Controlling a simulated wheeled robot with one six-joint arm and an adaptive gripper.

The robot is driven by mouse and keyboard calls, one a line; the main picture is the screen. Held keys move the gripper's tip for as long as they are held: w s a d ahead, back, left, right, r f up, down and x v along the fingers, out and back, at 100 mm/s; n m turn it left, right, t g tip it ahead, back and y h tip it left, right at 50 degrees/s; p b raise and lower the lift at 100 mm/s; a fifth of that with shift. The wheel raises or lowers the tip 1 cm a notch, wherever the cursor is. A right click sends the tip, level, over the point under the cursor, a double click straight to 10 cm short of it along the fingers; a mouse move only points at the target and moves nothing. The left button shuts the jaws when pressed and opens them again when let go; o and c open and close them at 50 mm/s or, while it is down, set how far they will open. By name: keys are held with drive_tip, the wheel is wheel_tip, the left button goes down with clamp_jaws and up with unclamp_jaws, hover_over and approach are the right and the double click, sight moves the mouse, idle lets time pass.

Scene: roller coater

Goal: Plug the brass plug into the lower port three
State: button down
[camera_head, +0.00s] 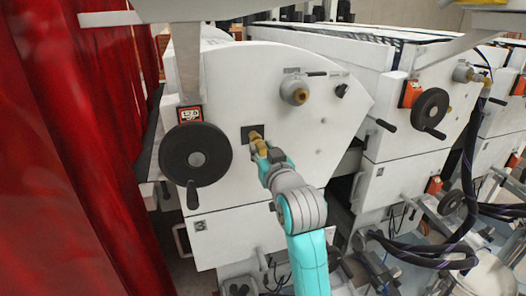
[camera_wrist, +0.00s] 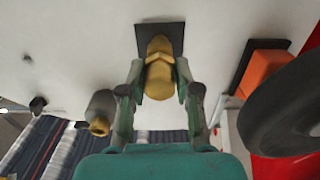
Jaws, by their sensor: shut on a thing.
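The brass plug (camera_head: 256,139) has a hexagonal collar and a rounded front part. In the wrist view the plug (camera_wrist: 158,72) sits between the two fingers of my gripper (camera_wrist: 160,88), which is shut on it. In the head view my gripper (camera_head: 267,152) reaches up to the white machine panel. The plug's front end lies against or in front of a dark square plate (camera_wrist: 163,31) on the panel, which also shows in the head view (camera_head: 246,131). The plug hides the plate's middle, so I cannot tell whether its tip is inside an opening.
A black handwheel (camera_head: 195,152) with an orange indicator (camera_head: 190,114) stands left of the plate. A grey fitting with a brass end (camera_head: 295,91) sticks out at the upper right, near a black knob (camera_head: 342,90). A red curtain (camera_head: 65,150) hangs at the far left.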

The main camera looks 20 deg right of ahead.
drive_tip(key=shift+w, duration=0.7)
drive_tip(key=c, duration=0.7)
unclamp_jaws()
drive_tip(key=shift+c, duration=0.2)
drive_tip(key=shift+s, duration=0.1)
drive_tip(key=s, duration=1.1)
drive_tip(key=shift+s, duration=0.4)
